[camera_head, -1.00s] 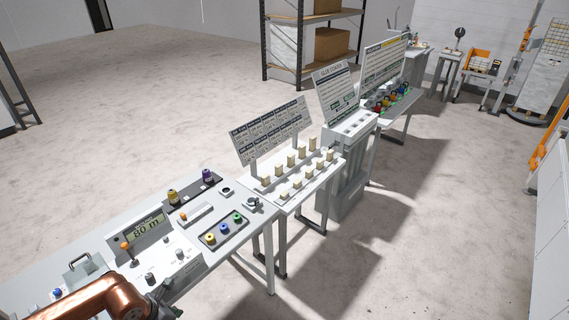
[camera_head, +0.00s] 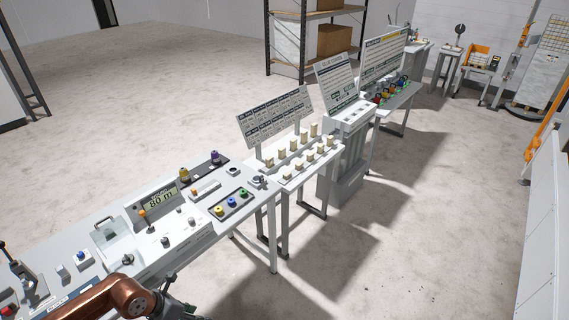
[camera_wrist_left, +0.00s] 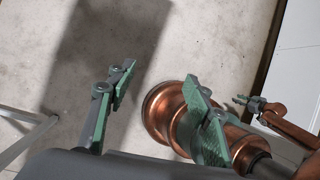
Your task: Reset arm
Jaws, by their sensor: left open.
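My left arm's copper link (camera_head: 110,298) comes in at the bottom left of the head view, in front of the control table. A dark part of my left gripper (camera_head: 176,308) shows at the bottom edge there, mostly cut off. In the left wrist view my left gripper (camera_wrist_left: 160,76) is open, its two green-padded fingers apart with nothing between them. Bare floor and shadow lie beyond the fingers. A small green-tipped gripper (camera_wrist_left: 247,102), seemingly my right one, shows at the right beside a copper arm link; its jaw state is unclear. It is not seen in the head view.
The control table (camera_head: 236,212) carries a display (camera_head: 160,199), knobs and spools. A lever unit (camera_head: 27,282) stands at its left end. A peg table (camera_head: 291,172) with a sign board (camera_head: 274,118) and further stations run back right. A white panel (camera_head: 545,235) stands at right; floor between is free.

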